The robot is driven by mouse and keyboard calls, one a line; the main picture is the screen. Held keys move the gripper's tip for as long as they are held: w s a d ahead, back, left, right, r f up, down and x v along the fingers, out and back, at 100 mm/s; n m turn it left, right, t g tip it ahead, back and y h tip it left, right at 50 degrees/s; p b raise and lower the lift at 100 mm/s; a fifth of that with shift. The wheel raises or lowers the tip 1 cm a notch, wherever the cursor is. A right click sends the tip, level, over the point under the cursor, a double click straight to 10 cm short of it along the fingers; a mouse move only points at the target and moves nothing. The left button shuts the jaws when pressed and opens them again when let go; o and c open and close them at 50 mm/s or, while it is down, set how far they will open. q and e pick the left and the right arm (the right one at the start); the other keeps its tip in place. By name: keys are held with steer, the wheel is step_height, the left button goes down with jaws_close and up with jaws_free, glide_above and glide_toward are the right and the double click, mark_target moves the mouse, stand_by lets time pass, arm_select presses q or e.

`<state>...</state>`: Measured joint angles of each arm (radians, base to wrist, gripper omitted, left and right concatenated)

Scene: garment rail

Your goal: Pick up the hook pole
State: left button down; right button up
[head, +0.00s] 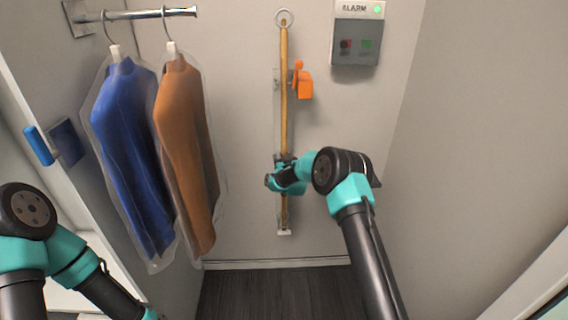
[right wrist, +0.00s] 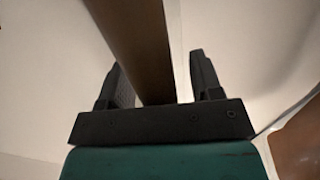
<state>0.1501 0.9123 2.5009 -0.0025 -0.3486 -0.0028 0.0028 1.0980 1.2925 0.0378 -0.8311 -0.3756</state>
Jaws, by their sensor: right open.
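The hook pole (head: 284,90) is a slim wooden rod hanging upright against the back wall, with a pale ring at its top. It also shows in the right wrist view (right wrist: 143,45), as a brown bar running between my fingers. My right gripper (head: 285,162) is at the lower half of the pole. In the right wrist view its two black fingers (right wrist: 160,78) are open, one on each side of the pole, with a gap visible on the right side. The left arm is at the lower left of the head view; its gripper is out of frame.
An orange clip (head: 302,82) sits on the wall right of the pole. An alarm box (head: 356,42) is at upper right. A blue garment (head: 128,120) and a brown garment (head: 182,125) hang from a rail (head: 150,13) at left. Dark floor (head: 275,292) below is clear.

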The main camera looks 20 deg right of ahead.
mark_target(284, 137)
jaws_close()
stand_by(0.4)
steer(key=shift+r, duration=0.15)
step_height(284, 137, up, 11)
steer(key=shift+s+r, duration=0.15)
steer(key=shift+r, duration=0.05)
steer(key=s+a, duration=0.2)
steer(key=s, duration=0.7)
steer(key=s+a, duration=0.2)
steer(key=s, duration=0.8)
steer(key=shift+a, duration=0.25)
steer(key=shift+f, duration=0.1)
